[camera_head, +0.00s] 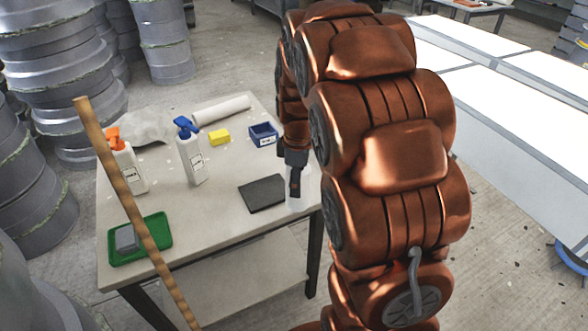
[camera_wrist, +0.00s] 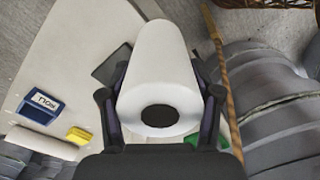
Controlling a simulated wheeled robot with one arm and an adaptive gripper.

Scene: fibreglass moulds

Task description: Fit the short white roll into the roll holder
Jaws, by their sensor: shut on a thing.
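My gripper (camera_head: 295,183) is shut on a white roll (camera_wrist: 160,72) with a dark round core. The roll fills the middle of the wrist view between the two fingers (camera_wrist: 160,92), its cored end towards the camera. In the head view the held roll (camera_head: 302,192) shows pale and partly hidden behind the gripper, near the table's right edge. A small blue open box (camera_head: 263,135) with a white label stands on the table behind the gripper and to its left; it also shows in the wrist view (camera_wrist: 42,104). I cannot tell for sure whether this box is the roll holder.
On the table (camera_head: 225,215) are a dark flat pad (camera_head: 262,193), a longer white roll (camera_head: 222,109), a yellow block (camera_head: 219,137), two spray bottles (camera_head: 192,155) and a green tray (camera_head: 140,242) holding a grey block. A wooden pole (camera_head: 130,205) crosses the table's left front.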

